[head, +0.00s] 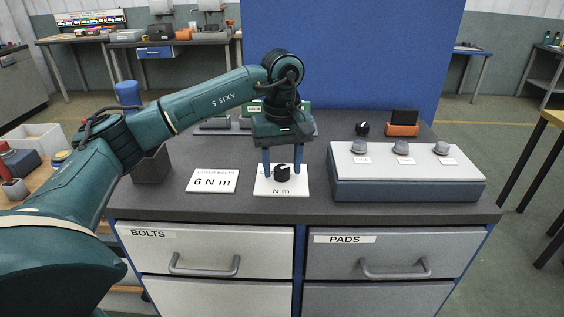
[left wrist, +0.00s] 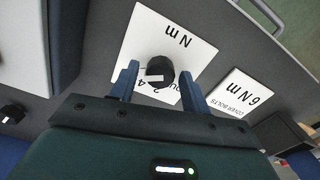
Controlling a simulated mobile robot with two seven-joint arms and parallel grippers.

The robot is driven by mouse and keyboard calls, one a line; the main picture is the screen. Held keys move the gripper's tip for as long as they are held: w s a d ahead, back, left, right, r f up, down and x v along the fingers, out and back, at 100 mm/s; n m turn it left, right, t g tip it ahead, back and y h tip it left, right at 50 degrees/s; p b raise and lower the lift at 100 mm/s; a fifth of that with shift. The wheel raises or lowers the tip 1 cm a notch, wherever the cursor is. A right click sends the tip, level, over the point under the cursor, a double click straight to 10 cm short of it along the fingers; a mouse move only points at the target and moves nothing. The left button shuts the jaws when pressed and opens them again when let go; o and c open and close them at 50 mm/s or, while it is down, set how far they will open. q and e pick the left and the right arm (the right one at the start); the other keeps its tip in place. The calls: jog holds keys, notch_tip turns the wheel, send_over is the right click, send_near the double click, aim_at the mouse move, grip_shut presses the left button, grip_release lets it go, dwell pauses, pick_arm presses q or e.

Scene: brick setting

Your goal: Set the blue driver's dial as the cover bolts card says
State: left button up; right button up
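The cover bolts card (head: 212,181) lies flat on the grey bench and reads "6 N m"; it also shows in the left wrist view (left wrist: 242,92). To its right is a white dial plate (head: 262,188) marked "N m", with a round black dial (head: 282,174) on it. In the left wrist view the dial (left wrist: 160,69) bears a white mark; "2" and "4" show beside it, other markings are hidden. My left gripper (head: 283,168) points down over the plate, open, with one blue finger on each side of the dial and gaps visible. My right gripper is not in view.
A grey-blue box (head: 408,190) with several grey knobs stands to the right. Behind it are a loose black knob (head: 362,128) and an orange holder (head: 402,129). A dark bin (head: 152,165) stands left of the card. A blue panel (head: 350,60) rises behind the bench.

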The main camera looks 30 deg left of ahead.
aim_at(282, 169)
pick_arm(q)
jog(key=shift+o, duration=0.4)
jog(key=shift+r, duration=0.4)
notch_tip(282, 169, up, 12)
jog(key=p, duration=0.1)
jog(key=shift+r, duration=0.2)
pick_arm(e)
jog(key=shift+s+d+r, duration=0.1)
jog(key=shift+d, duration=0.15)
pick_arm(q)
jog(key=shift+s+f, duration=0.1)
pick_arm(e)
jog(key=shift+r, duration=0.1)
